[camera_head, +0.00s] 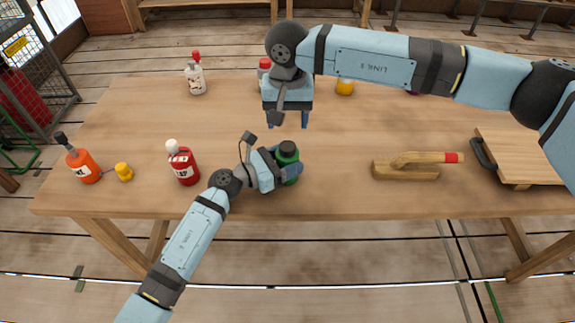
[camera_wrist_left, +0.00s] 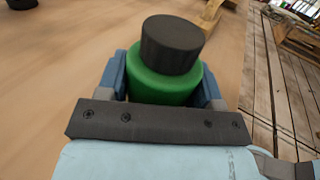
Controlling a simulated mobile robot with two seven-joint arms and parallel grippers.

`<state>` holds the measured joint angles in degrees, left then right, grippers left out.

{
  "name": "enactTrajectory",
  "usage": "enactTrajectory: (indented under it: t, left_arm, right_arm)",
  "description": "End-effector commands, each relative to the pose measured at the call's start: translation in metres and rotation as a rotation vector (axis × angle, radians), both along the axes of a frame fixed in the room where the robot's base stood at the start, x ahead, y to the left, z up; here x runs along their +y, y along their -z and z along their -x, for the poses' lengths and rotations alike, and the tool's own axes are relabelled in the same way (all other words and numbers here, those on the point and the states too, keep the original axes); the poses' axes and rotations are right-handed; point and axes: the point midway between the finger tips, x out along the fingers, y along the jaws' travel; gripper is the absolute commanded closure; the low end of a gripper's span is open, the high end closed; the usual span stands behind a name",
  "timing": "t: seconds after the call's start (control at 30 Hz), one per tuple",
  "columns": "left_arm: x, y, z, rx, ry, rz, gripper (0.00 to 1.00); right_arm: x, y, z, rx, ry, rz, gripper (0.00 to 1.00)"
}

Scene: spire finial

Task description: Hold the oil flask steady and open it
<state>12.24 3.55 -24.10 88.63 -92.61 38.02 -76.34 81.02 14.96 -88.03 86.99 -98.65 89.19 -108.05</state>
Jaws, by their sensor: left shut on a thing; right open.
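A green flask (camera_head: 288,164) with a black cap (camera_head: 287,148) stands upright on the wooden table, near the front edge. My left gripper (camera_head: 287,173) is shut on the green flask, with one finger on each side of its body. In the left wrist view the green flask (camera_wrist_left: 163,88) sits between the two blue fingers, and its black cap (camera_wrist_left: 172,44) is on top and free of the fingers. My right gripper (camera_head: 287,122) is open and empty, pointing down above the table, behind the green flask in the head view.
A red bottle (camera_head: 183,165), an orange bottle (camera_head: 82,165) and a yellow piece (camera_head: 124,172) stand to the left. A white bottle (camera_head: 195,78) is at the back. A wooden tool (camera_head: 405,172) and a board (camera_head: 525,155) lie to the right. The table (camera_head: 335,165) is bare between flask and tool.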

Motion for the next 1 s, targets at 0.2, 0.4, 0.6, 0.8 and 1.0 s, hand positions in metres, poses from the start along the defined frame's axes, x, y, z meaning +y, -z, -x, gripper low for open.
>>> enactTrajectory:
  t: [0.2, 0.4, 0.6, 0.8, 1.0]
  left_arm:
    - [0.0002, 0.0001, 0.0001, 0.0, 0.0, 0.0, 1.0]
    - [0.0002, 0.0001, 0.0001, 0.0, 0.0, 0.0, 1.0]
    - [0.0002, 0.0001, 0.0001, 0.0, 0.0, 0.0, 1.0]
    - [0.0002, 0.0, 0.0, 0.0, 0.0, 0.0, 1.0]
    - [0.0002, 0.0, 0.0, 0.0, 0.0, 0.0, 1.0]
  right_arm:
    - [0.0002, 0.0002, 0.0001, 0.0, 0.1, 0.0, 0.39]
    - [0.0007, 0.0003, 0.0004, 0.001, 0.466, -0.001, 0.39]
    - [0.0008, 0.0, 0.0005, 0.001, 0.924, 0.0, 0.39]
    - [0.0012, 0.0001, 0.0005, 0.001, 1.382, -0.001, 0.39]
    - [0.0011, 0.0002, 0.0007, 0.001, 1.84, 0.0, 0.39]
